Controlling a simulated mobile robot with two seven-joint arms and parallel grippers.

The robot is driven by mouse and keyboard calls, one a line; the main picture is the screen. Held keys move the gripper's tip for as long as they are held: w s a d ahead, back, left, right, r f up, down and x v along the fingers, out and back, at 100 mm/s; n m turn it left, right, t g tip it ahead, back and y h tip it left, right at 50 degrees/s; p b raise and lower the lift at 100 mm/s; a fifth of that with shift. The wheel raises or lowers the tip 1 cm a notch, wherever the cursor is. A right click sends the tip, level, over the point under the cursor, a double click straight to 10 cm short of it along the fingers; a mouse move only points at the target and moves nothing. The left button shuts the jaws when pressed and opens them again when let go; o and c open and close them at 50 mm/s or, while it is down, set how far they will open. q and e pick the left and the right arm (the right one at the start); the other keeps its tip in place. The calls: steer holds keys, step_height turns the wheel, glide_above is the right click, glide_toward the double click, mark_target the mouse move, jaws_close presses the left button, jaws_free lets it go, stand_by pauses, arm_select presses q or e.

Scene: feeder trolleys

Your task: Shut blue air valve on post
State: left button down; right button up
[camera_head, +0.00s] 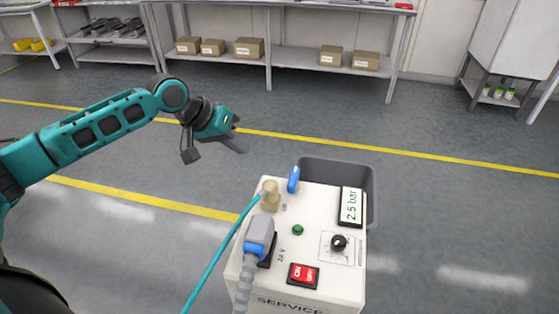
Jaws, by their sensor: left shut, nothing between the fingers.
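The service post (318,243) is a white box with its top panel facing me, right of the picture's middle. The blue air valve (293,179) is a small blue lever at the back left of that panel, standing up in the picture. A beige fitting (270,188) with a teal hose (221,243) is just left of it. My left gripper (238,133) is shut and empty, in the air up and left of the valve, apart from it. My right gripper is not in view.
A grey plug (259,237) with a thick cable, a green button (298,230), a black knob (338,242), a red switch (303,275) and a 2.5 bar display (351,205) crowd the panel. A grey bin (367,180) stands behind. Shelving with boxes (249,48) is far back.

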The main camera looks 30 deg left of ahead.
mark_target(294, 180)
arm_select(q)
steer(key=shift+d, duration=0.1)
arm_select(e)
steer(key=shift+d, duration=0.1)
arm_select(q)
steer(key=b+x, duration=0.1)
steer(key=x, duration=0.8)
steer(key=shift+w+d+f, duration=0.1)
steer(key=shift+d+f, duration=0.05)
steer(key=shift+f, duration=0.1)
steer(key=shift+w+d+f, duration=0.1)
steer(key=shift+w+d, duration=0.1)
steer(key=shift+d, duration=0.35)
steer(key=shift+w+d, duration=0.2)
steer(key=shift+d, duration=0.4)
steer(key=shift+w+d, duration=0.2)
steer(key=shift+d, duration=0.6)
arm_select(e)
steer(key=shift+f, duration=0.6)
arm_select(q)
steer(key=shift+a, duration=0.1)
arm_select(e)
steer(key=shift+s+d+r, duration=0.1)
